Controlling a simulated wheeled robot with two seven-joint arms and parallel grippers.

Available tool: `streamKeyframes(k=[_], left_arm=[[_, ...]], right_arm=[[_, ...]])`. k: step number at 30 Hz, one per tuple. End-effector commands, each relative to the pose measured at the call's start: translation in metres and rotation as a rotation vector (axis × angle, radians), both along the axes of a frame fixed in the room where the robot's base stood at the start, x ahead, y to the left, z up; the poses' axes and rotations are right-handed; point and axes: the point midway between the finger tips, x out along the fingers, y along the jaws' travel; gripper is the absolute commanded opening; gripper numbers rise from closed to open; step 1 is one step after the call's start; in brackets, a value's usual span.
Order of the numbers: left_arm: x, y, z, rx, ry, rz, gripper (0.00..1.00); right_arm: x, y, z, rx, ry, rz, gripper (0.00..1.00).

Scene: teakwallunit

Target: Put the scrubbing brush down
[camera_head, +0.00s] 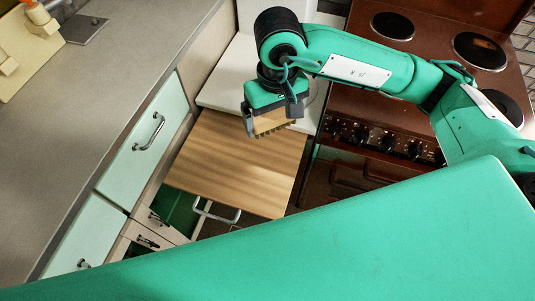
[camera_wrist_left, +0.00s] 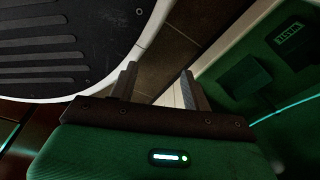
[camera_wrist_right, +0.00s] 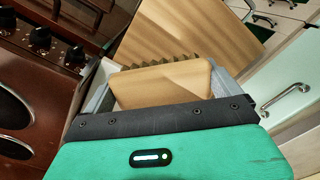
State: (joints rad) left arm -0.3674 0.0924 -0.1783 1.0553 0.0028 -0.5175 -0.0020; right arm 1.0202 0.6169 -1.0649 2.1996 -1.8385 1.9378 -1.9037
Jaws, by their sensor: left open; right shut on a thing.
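The scrubbing brush (camera_head: 271,121) has a light wooden block with bristles on its lower side. My right gripper (camera_head: 274,125) is shut on it and holds it over the far part of a wooden pull-out board (camera_head: 235,165). In the right wrist view the brush (camera_wrist_right: 162,84) sits between both fingers, with its dark bristles toward the board (camera_wrist_right: 190,30). Whether the bristles touch the board I cannot tell. My left gripper (camera_wrist_left: 158,88) shows only in the left wrist view, open and empty, low near the floor.
A brown stove (camera_head: 420,75) with black knobs stands to the right. A grey counter (camera_head: 90,95) with light green drawers (camera_head: 148,135) is on the left. An open drawer with a metal handle (camera_head: 215,212) is below the board. The board's near part is clear.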

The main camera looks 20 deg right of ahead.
Motion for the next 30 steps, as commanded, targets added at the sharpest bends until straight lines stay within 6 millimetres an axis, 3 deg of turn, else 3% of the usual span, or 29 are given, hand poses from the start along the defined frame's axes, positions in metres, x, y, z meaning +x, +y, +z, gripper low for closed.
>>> streamKeyframes(k=[5,15,30], left_arm=[[-0.010,0.004,-0.004,0.003,0.004,-0.002,0.49],[-0.025,0.007,-0.007,0.005,0.009,-0.004,0.49],[-0.033,0.009,-0.007,0.006,0.015,-0.005,0.49]], right_arm=[[-0.003,0.000,-0.035,-0.003,0.009,0.000,0.76],[-0.003,0.000,-0.124,-0.001,0.008,0.000,0.76],[-0.002,0.001,-0.181,0.000,0.005,0.000,0.76]])
